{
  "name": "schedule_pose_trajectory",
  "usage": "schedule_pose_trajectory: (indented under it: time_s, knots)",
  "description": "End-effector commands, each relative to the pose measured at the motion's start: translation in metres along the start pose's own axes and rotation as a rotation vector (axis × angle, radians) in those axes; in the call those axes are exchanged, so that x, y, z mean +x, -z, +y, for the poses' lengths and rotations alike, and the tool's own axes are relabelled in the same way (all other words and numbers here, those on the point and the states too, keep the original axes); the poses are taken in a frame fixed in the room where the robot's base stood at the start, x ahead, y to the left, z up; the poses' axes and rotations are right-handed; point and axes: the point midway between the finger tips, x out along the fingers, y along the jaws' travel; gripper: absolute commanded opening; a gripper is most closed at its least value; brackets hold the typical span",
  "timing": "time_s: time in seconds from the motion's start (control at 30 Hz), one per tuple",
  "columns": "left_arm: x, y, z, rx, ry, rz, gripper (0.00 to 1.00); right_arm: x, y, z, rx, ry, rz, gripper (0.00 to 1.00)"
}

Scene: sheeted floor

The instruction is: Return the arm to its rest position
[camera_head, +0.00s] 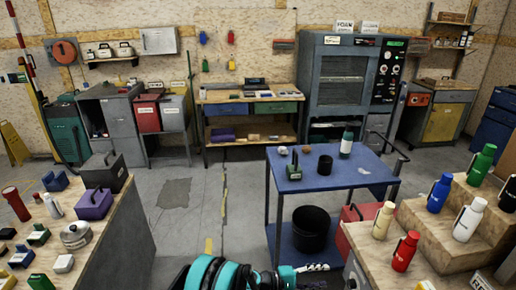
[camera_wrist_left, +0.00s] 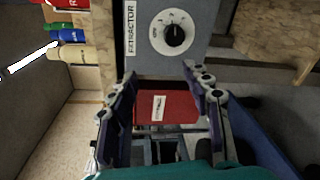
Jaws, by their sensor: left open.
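My left arm (camera_head: 215,274) enters at the bottom centre of the head view, low in front of the blue cart. My left gripper (camera_head: 312,272) shows only partly there, at the bottom edge. In the left wrist view the left gripper (camera_wrist_left: 160,76) has its two fingers spread wide, with nothing held between them. Beyond the fingers are a grey panel labelled EXTRACTOR (camera_wrist_left: 150,30) with a dial, and a red box (camera_wrist_left: 168,107) with a white label. My right gripper is not in view.
The blue cart (camera_head: 330,184) carries small items, with a black bin (camera_head: 311,228) below. A stepped wooden stand (camera_head: 439,215) with bottles is at right. A cluttered bench (camera_head: 110,240) is at left. The floor (camera_head: 185,215) between bench and cart is open.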

Motion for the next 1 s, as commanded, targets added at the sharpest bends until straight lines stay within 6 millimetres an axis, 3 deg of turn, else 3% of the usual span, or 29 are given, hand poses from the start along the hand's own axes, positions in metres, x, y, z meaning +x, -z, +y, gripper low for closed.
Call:
schedule_pose_trajectory:
  time_s: [0.03, 0.2, 0.5, 0.73, 1.0]
  knots:
    - [-0.010, 0.003, 0.020, 0.031, 0.036, 0.034, 0.49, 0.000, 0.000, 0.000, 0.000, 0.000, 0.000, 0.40]
    - [-0.052, 0.007, 0.070, 0.156, 0.181, 0.153, 0.49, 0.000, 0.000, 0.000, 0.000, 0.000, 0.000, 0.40]
    - [-0.155, -0.019, 0.127, 0.361, 0.456, 0.338, 0.49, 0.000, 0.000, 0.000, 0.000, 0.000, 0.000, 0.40]
    - [-0.246, -0.062, 0.139, 0.506, 0.687, 0.457, 0.49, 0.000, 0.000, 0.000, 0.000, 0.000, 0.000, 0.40]
    - [-0.353, -0.124, 0.122, 0.660, 0.979, 0.566, 0.49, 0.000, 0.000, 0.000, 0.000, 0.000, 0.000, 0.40]
